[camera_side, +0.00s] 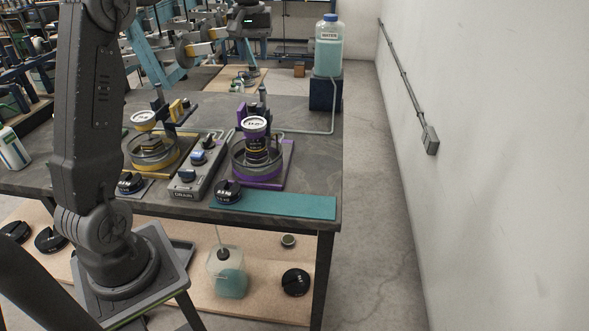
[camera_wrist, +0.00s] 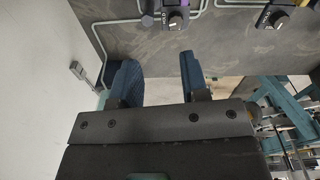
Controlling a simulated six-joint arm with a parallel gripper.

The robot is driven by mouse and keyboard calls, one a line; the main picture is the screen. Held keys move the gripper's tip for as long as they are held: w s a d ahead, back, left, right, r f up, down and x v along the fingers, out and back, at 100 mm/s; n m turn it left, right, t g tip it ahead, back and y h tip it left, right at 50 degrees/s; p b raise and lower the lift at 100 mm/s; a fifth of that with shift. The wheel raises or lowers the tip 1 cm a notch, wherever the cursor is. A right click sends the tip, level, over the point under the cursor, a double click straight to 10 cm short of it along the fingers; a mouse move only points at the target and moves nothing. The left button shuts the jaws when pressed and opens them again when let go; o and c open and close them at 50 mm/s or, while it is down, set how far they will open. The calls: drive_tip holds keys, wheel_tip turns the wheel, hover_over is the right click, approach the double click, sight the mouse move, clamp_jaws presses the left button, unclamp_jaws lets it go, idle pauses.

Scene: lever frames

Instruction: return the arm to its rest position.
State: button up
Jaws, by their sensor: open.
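My gripper (camera_wrist: 157,80) shows in the wrist view, with its two blue-tipped fingers spread apart and nothing visible between them. Bare grey benchtop (camera_wrist: 160,48) and its edge lie beyond the fingers. I cannot make out my gripper in the side view. My arm (camera_side: 92,110) rises there at the left and leaves the top of the picture.
On the bench (camera_side: 318,170) stand a yellow-based station (camera_side: 165,170), a purple-based station (camera_side: 270,176), a drain panel (camera_side: 185,190) and a teal mat (camera_side: 285,206). A water bottle (camera_side: 329,55) stands behind. A wall (camera_side: 500,150) is at right.

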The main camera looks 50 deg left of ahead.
drive_tip(key=s+d+m+t, duration=0.2)
drive_tip(key=s+d+m, duration=0.2)
drive_tip(key=s+d, duration=0.45)
drive_tip(key=s+d+m+t, duration=0.25)
drive_tip(key=s+d, duration=0.35)
drive_tip(key=d, duration=0.6)
drive_tip(key=s+d+f+m, duration=0.4)
drive_tip(key=s+f, duration=0.1)
drive_tip(key=s, duration=0.3)
drive_tip(key=shift+d+f, duration=0.2)
drive_tip(key=shift+f, duration=0.05)
